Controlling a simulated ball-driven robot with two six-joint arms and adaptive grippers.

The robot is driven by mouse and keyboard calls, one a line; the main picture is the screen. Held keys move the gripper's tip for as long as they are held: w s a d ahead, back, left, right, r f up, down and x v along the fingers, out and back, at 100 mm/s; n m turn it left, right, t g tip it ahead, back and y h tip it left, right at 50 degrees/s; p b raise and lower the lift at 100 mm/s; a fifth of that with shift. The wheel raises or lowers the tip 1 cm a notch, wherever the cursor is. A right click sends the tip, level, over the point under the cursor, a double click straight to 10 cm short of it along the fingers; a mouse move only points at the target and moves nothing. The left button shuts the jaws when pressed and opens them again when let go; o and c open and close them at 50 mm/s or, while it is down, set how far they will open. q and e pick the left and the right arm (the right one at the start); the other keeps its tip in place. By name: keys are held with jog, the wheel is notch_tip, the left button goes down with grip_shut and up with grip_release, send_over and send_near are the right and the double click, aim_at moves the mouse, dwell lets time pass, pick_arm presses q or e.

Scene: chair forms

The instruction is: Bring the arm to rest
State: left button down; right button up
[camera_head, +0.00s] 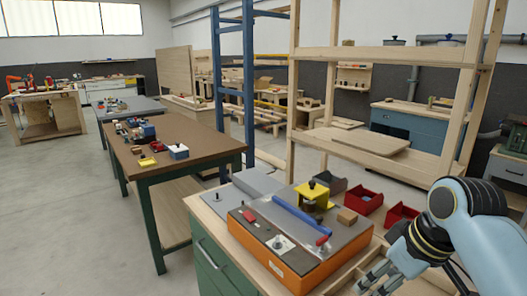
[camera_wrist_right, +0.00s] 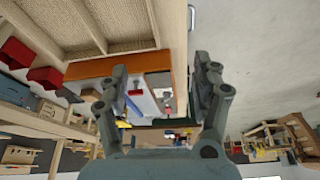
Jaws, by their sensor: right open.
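My right arm (camera_head: 480,225), light blue with dark joints, comes in from the right edge of the head view. Its gripper (camera_head: 378,284) points down and to the left at the bottom, over the front right of the workbench. In the right wrist view the two grey fingers of this gripper (camera_wrist_right: 162,72) stand well apart with nothing held between them. An orange box with a grey top (camera_head: 300,240) stands on the bench to the left of the gripper, apart from it. It also shows beyond the fingers in the wrist view (camera_wrist_right: 85,68). My left gripper is not in view.
Red bins (camera_head: 362,202) and a yellow fixture (camera_head: 311,197) are on the bench behind the gripper. Wooden compartments (camera_head: 350,284) lie near the gripper. A tall wooden rack (camera_head: 390,56) stands behind. A long brown table (camera_head: 180,138) is at left, with open floor (camera_head: 60,220) beside it.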

jog(key=s+d+m+h, duration=0.2)
jog(key=s+d+m, duration=0.1)
jog(key=s, duration=0.9)
jog(key=s+d+m+h, duration=0.1)
jog(key=s+d+m, duration=0.15)
jog(key=s, duration=0.95)
jog(key=s+d+f+g+b, duration=0.2)
jog(key=f+b, duration=0.8)
jog(key=f, duration=2.5)
pick_arm(q)
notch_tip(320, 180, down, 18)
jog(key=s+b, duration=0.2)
jog(key=b, duration=0.5)
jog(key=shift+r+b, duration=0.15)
jog(key=shift+b, duration=0.15)
pick_arm(e)
jog(key=s+d+f, duration=0.2)
jog(key=s+f, duration=1.7)
jog(key=f, duration=0.4)
jog(key=shift+f+g, duration=0.3)
